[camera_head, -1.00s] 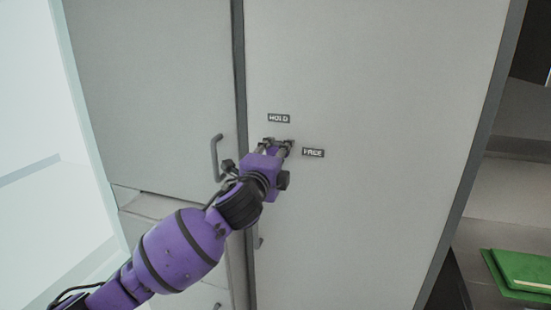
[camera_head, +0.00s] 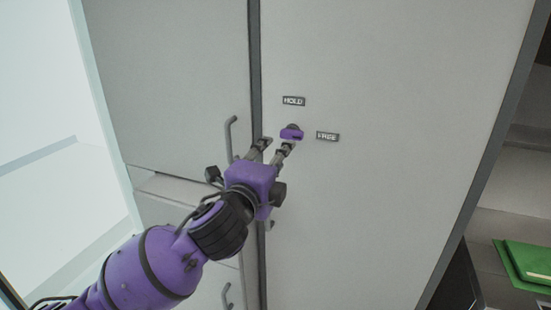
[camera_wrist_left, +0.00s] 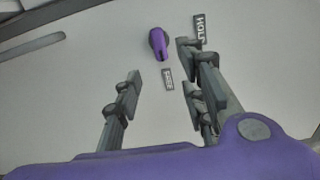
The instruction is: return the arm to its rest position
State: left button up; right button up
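My left gripper (camera_head: 275,147) is in front of a tall grey cabinet door, below and left of a small purple knob (camera_head: 291,133). My right gripper is not in view.
A HOLD label (camera_head: 293,101) is above the knob and a FREE label (camera_head: 327,136) right of it. A vertical handle (camera_head: 230,138) is on the left door (camera_head: 165,80), close to my arm. Green items (camera_head: 525,262) lie on a surface at far right.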

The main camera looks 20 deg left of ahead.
pick_arm(q)
jog(key=s+d+f+n+g+h, duration=0.1)
jog(key=s+f+n+g, duration=0.35)
jog(key=f, duration=1.05)
jog(key=s+f+n+t+h, duration=0.15)
jog(key=f+n, duration=0.55)
jog(key=f, duration=0.8)
jog(key=s+f+n+g+y, duration=0.1)
jog(key=s+f+n+g, duration=0.2)
jog(key=s+f, duration=0.8)
jog(key=s+f+n+g+y, duration=0.1)
jog(key=s+f+n+g, duration=0.2)
jog(key=s+f, duration=0.8)
jog(key=s, duration=0.4)
jog(key=shift+s+a+n+y, duration=0.35)
jog(key=shift+s+a, duration=0.05)
